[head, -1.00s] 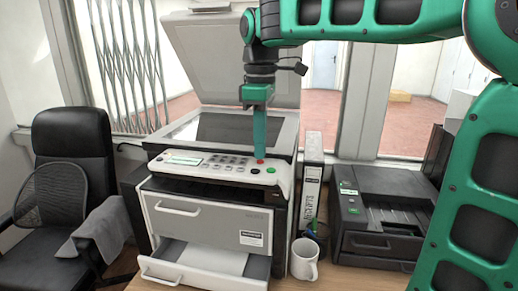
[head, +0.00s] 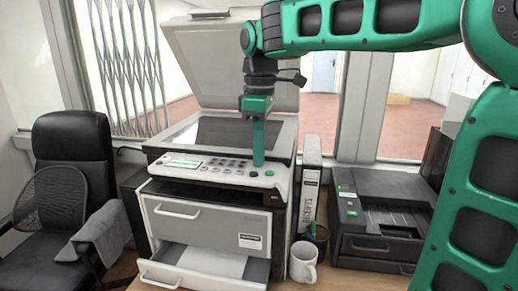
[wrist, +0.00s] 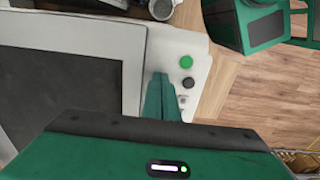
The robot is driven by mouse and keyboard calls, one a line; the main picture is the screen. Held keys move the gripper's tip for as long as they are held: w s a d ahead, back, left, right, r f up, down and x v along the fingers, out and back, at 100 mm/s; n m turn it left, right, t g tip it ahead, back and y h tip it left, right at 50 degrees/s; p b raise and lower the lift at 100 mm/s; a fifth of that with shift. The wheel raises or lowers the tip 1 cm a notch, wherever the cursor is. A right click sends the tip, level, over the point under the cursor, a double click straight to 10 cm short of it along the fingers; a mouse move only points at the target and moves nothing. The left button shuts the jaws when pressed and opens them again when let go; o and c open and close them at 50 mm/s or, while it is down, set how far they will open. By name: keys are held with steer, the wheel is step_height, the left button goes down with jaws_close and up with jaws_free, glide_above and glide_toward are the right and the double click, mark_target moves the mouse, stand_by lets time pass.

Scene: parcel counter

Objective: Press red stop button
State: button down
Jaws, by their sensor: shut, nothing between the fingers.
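My gripper (head: 258,164) is shut and empty, pointing straight down at the right end of the copier's control panel (head: 185,170). Its fingertips are at or just above the panel; I cannot tell whether they touch it. The red stop button is hidden behind or under the fingers in both current views. A green button (head: 269,173) shows beside the fingertips in the head view. In the wrist view the closed fingers (wrist: 160,80) reach over the panel, left of the green button (wrist: 186,62) and a black button (wrist: 188,82).
The copier's lid (head: 225,60) stands open behind my gripper, and its lower paper drawer (head: 165,274) is pulled out. A binder (head: 309,195), a white mug (head: 303,262) and a black printer (head: 375,215) stand to the right. An office chair (head: 75,150) is at left.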

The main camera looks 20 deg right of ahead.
steer(key=shift+f, duration=0.3)
step_height(320, 180, up, 14)
steer(key=shift+r, duration=0.25)
steer(key=shift+w, duration=0.1)
stand_by(0.7)
steer(key=s+d+f+m, duration=0.6)
steer(key=s+f, duration=0.2)
steer(key=f, duration=0.2)
steer(key=s+d+f+m, duration=0.5)
steer(key=s+f, duration=0.3)
steer(key=f, duration=0.3)
steer(key=s+d+f+m, duration=0.6)
steer(key=s+f, duration=0.3)
steer(key=f, duration=0.2)
steer(key=shift+d+f+m, duration=0.2)
steer(key=shift+d+m, duration=0.1)
steer(key=shift+d, duration=0.2)
